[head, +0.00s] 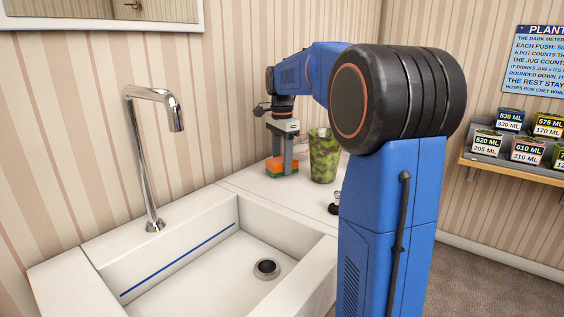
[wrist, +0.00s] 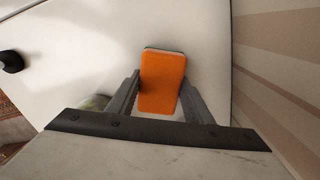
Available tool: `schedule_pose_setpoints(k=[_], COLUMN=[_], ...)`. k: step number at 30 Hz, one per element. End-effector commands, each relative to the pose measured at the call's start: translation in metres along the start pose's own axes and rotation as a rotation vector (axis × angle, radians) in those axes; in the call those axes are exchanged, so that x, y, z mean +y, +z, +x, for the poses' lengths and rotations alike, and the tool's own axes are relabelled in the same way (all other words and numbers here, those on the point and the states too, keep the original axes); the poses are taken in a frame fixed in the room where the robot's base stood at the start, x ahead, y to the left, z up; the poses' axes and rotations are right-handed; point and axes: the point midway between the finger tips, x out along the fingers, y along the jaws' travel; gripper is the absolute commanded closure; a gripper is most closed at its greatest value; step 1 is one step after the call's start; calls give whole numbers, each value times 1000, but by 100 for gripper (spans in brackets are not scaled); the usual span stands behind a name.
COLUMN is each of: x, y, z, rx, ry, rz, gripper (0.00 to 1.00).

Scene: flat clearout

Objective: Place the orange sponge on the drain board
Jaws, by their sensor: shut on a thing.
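The orange sponge (head: 282,166) has a green underside and is at the white counter surface right of the sink, near the striped wall. In the wrist view the sponge (wrist: 162,82) shows its orange top between the fingers. My gripper (head: 283,160) points down and is shut on the sponge; its two fingers also show in the wrist view (wrist: 160,97). I cannot tell whether the sponge rests on the surface or is just above it. The white surface (head: 240,183) has no visible ridges, so I cannot tell which part is the drain board.
A mottled green cup (head: 323,156) stands close to the right of my gripper. A small black object (head: 334,207) sits nearer the front. The sink basin (head: 215,265) and chrome faucet (head: 150,150) are to the left. A shelf (head: 520,167) with labelled pots is at right.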

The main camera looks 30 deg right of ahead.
Motion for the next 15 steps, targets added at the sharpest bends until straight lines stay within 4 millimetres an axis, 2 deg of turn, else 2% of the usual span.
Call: schedule_pose_setpoints(k=[2,3,5,15], x=[0,0,0,0], y=[0,0,0,0], z=[2,2,2,0], rx=[0,0,0,0], ry=[0,0,0,0], rz=[0,0,0,0], gripper=[76,47,35,35])
